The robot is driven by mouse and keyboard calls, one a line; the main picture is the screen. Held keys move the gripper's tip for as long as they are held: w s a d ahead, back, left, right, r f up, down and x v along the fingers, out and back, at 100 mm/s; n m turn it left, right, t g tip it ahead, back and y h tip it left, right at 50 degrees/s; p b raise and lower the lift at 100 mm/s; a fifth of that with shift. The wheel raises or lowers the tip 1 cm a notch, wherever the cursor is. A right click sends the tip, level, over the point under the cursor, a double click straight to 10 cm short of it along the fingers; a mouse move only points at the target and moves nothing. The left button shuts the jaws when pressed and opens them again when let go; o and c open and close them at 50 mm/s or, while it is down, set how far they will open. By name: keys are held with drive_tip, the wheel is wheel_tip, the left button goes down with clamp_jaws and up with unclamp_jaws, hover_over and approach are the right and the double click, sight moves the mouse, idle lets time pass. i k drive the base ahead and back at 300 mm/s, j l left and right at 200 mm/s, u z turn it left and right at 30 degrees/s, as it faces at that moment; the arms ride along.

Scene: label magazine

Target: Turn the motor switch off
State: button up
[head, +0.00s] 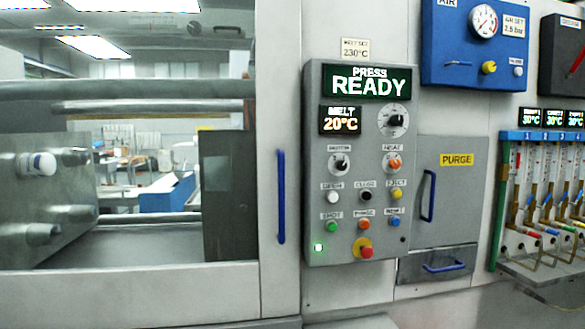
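The motor switch (339,164) is a small black rotary knob on a light round plate. It sits on the left of the grey control panel (317,200), under a small label that seems to read MOTOR. Its pointer direction is too small to tell for sure. The panel display (366,82) reads PRESS READY in white on green. My gripper is not in view, and nothing covers the switch.
An orange heat knob (393,163) is right of the switch, a larger dial (396,119) above it. Several push buttons and a red stop button (367,252) lie below. A blue door handle (281,196) stands to the left. A purge door (457,200) is right.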

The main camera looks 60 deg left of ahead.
sight(341, 166)
drive_tip(key=u, duration=1.95)
